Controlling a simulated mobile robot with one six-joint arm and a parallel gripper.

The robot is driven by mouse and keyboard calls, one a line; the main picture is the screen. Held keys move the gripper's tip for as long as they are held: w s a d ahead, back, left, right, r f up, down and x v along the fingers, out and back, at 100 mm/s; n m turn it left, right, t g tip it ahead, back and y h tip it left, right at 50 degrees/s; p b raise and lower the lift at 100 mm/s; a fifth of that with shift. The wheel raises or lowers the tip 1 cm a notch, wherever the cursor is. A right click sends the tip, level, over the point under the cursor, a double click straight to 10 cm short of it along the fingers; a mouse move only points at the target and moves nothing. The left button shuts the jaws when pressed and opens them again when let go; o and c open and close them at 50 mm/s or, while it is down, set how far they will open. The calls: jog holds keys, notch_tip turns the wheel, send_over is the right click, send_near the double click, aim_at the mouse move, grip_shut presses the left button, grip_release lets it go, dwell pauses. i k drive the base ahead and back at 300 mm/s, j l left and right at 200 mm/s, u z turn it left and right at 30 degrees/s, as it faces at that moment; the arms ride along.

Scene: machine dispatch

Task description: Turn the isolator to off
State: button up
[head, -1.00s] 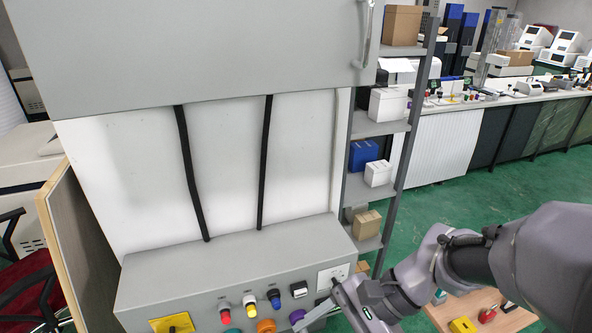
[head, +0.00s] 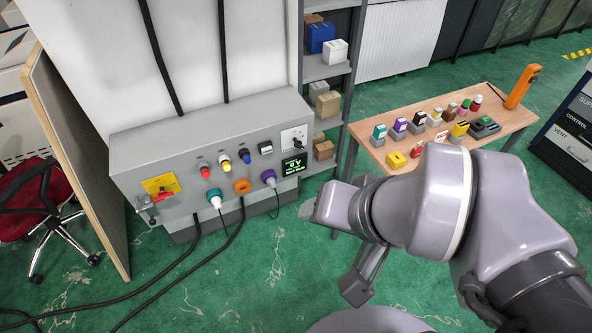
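The isolator (head: 161,184) is a yellow plate with a red handle on the left of the grey panel's front in the head view. The red handle (head: 162,196) looks roughly sideways; its exact setting is too small to read. A small grey part (head: 146,208) is at the handle's left end. My gripper (head: 356,288) is only partly visible, below my wrist, in front of and right of the panel. It is apart from the isolator, and my arm hides much of it. I cannot tell whether its fingers are open.
The panel (head: 215,128) also carries coloured knobs, plugged cables and a small display (head: 294,165) with green text. A wooden table (head: 470,103) with several small blocks stands at right. A board (head: 85,165) and red chair (head: 38,190) are left. Cables lie on the green floor.

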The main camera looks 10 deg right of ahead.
aim_at(163, 194)
jog(key=u, duration=1.25)
jog(key=i+l, duration=0.3)
jog(key=i, duration=0.2)
jog(key=i+l+z, duration=0.1)
jog(key=i+l, duration=0.2)
jog(key=i, duration=0.2)
